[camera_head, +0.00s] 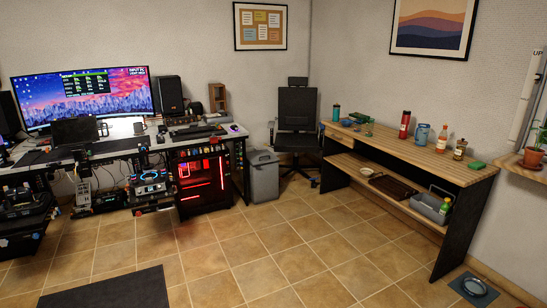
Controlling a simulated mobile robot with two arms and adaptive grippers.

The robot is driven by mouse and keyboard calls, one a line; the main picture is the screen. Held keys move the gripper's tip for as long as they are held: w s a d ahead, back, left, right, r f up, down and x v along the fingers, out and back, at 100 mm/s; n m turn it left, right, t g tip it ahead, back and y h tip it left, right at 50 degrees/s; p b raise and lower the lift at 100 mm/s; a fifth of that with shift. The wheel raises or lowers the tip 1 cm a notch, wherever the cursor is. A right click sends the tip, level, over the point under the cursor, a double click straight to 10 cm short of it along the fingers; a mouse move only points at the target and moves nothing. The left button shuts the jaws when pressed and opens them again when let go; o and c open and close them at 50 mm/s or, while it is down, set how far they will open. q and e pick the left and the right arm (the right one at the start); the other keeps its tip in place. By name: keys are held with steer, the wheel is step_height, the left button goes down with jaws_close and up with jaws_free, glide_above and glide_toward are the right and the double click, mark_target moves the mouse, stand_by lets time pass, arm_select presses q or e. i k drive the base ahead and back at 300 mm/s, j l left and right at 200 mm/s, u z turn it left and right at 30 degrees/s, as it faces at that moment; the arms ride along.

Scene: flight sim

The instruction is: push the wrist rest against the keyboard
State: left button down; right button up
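A dark keyboard (190,131) lies on the right part of the desk, below and in front of a black speaker. A thin dark strip along its front side may be the wrist rest, but it is too small to tell it apart from the keyboard or to see a gap. I cannot make out either of my grippers in this view.
The desk (118,146) carries a wide monitor (85,95), a speaker (168,94) and a mouse (234,128). Control gear (150,188) and a lit computer case (203,182) stand below its front. A grey bin (264,180) and an office chair (297,112) stand right. Tiled floor (225,265) is open.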

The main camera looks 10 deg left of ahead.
mark_target(183, 138)
steer(key=i+j+u, duration=0.1)
steer(key=i+u, duration=0.4)
steer(key=i, duration=3.7)
